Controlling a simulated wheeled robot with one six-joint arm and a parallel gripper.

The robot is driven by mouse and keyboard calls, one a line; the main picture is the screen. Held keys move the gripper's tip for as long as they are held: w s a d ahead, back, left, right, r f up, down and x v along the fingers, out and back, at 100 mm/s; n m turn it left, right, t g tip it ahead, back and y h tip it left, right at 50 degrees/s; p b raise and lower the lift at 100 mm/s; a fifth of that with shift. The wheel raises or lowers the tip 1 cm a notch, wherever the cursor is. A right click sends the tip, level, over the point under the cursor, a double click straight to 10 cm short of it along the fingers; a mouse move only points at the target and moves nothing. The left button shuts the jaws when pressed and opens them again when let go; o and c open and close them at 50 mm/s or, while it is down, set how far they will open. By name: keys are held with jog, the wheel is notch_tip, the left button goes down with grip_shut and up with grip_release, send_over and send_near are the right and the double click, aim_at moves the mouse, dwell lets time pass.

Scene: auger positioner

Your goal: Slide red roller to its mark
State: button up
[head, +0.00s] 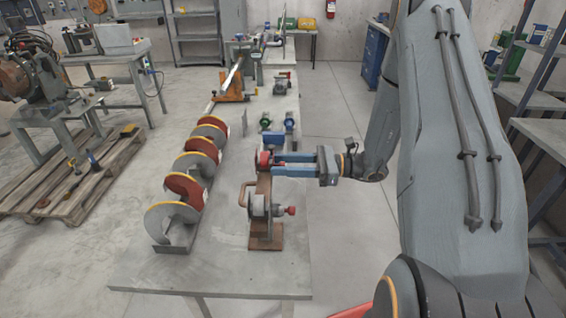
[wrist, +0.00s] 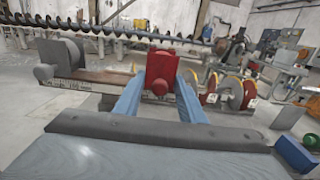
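The red roller (head: 263,159) sits at the far end of a brown rail (head: 264,185) on the table. In the wrist view the red roller (wrist: 161,72) is straight ahead, at the fingertips. My gripper (head: 273,163) reaches in from the right with its two blue fingers apart. In the wrist view my gripper (wrist: 160,86) has one finger on each side of the red part, with little or no gap visible. I cannot tell whether they press on it. Scale marks (wrist: 80,84) run along the rail's side. The mark for the roller cannot be made out.
A grey wheel (head: 259,205) with a red knob (head: 291,210) stands at the rail's near end. A red and grey auger (head: 186,190) lies left of the rail. Blue-green parts (head: 289,121) stand behind. The table (head: 220,275) is clear in front.

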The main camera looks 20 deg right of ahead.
jog(key=shift+a, duration=0.1)
grip_shut()
jog(key=shift+s+a+p, duration=0.2)
jog(key=shift+s+a, duration=0.1)
jog(key=shift+s, duration=0.55)
jog(key=shift+s+a+p, duration=0.2)
jog(key=shift+s+a, duration=0.05)
jog(key=shift+s, duration=0.6)
grip_release()
jog(key=shift+d, duration=0.15)
jog(key=b+v, duration=0.2)
jog(key=v, duration=0.5)
jog(key=shift+d+b, duration=0.25)
jog(key=shift+b, duration=0.15)
jog(key=shift+s, duration=0.1)
